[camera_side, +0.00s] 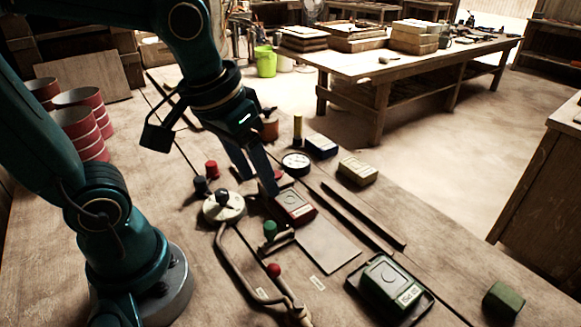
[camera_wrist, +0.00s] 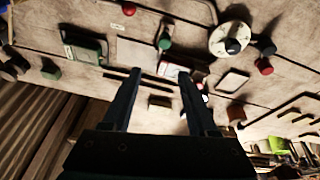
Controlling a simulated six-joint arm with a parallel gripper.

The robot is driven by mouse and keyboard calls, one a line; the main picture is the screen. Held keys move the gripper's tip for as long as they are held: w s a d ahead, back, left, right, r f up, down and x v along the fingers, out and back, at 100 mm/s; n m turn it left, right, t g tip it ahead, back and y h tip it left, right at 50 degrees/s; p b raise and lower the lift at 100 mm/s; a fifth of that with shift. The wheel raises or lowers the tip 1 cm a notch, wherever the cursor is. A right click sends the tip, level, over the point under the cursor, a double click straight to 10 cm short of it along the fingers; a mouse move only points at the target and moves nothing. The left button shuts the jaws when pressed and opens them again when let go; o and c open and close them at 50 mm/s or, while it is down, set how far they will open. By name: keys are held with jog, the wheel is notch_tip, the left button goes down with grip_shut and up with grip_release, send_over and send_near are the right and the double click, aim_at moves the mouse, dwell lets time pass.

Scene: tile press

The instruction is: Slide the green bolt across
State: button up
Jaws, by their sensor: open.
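The green bolt's round knob (camera_side: 270,229) stands on a short bar beside the upper left corner of a pale flat plate in the side view. In the wrist view the green knob (camera_wrist: 164,42) is beyond the fingertips, near the top middle. My gripper (camera_side: 260,186) is open, pointing down over the bench behind the knob, near a red box-like piece (camera_side: 295,208). In the wrist view my gripper (camera_wrist: 158,74) has its fingers wide apart, with nothing clearly held. The fingers do not touch the bolt.
A round dial with a black knob (camera_side: 224,207) stands left of the bolt. A curved lever with a red ball (camera_side: 274,270) is in front. A gauge (camera_side: 295,163), a yellow block (camera_side: 357,171) and dark rails lie behind and right. A green box in a dark tray (camera_side: 429,297) sits front right.

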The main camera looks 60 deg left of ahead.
aim_at(270, 225)
jog(key=f+g, duration=0.1)
jog(key=w+f+g, duration=0.1)
jog(key=f, duration=0.1)
jog(key=w+f+g, duration=0.1)
jog(key=shift+w+a+f+n, duration=0.2)
jog(key=shift+f+n, duration=0.15)
jog(key=shift+n, duration=0.05)
notch_tip(270, 225, down, 2)
jog(key=shift+s+g, duration=0.15)
jog(key=shift+g, duration=0.15)
jog(key=shift+f, duration=2.1)
grip_shut()
